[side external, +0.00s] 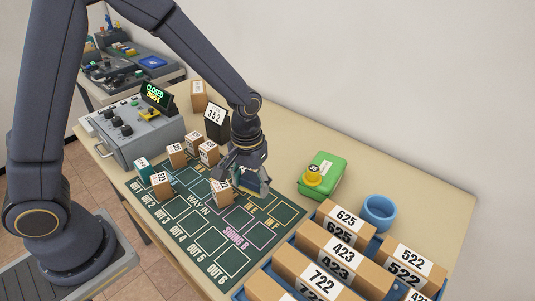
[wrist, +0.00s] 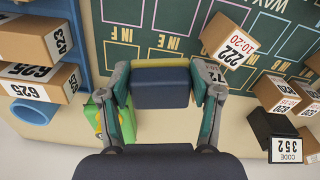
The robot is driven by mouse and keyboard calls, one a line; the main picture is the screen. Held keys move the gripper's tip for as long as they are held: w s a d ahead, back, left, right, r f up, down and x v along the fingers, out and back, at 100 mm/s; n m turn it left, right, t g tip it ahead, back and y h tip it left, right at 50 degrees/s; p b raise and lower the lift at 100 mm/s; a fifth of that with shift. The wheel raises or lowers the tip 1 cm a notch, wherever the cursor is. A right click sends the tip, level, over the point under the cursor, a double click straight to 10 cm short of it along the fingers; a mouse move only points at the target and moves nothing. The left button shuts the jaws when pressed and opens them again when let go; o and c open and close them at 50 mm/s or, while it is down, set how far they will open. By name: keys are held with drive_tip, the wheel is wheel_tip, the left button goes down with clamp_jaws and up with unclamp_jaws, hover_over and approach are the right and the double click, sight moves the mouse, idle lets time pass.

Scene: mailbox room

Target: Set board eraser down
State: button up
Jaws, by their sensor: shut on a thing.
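My gripper (side external: 247,180) is shut on the board eraser (wrist: 161,88), a dark blue block with a yellow strip along one edge. In the wrist view the two fingers of my gripper (wrist: 163,82) press its two ends. In the side view the eraser is mostly hidden by the gripper, which is over the far edge of the green marked board (side external: 190,237), by the IN slots. I cannot tell whether the eraser touches the surface. A box labelled 222 (side external: 221,191) is close beside the gripper; it also shows in the wrist view (wrist: 229,40).
A green case (side external: 327,172) with a yellow round piece (side external: 313,175) and a blue ring-shaped holder (side external: 379,211) are right of the gripper. Numbered boxes (side external: 345,230) fill a blue rack in front. Several small boxes (side external: 208,152), a black 352 sign (side external: 216,116) and a control console (side external: 137,125) are left.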

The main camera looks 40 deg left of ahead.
sight(257, 244)
drive_tip(key=s+d+m, duration=0.3)
drive_tip(key=s+d, duration=0.3)
drive_tip(key=d, duration=0.1)
wheel_tip(257, 244, down, 8)
drive_tip(key=shift+w+d+f, duration=0.1)
drive_tip(key=shift+f, duration=0.1)
drive_tip(key=o, duration=1.1)
drive_tip(key=shift+o, duration=0.2)
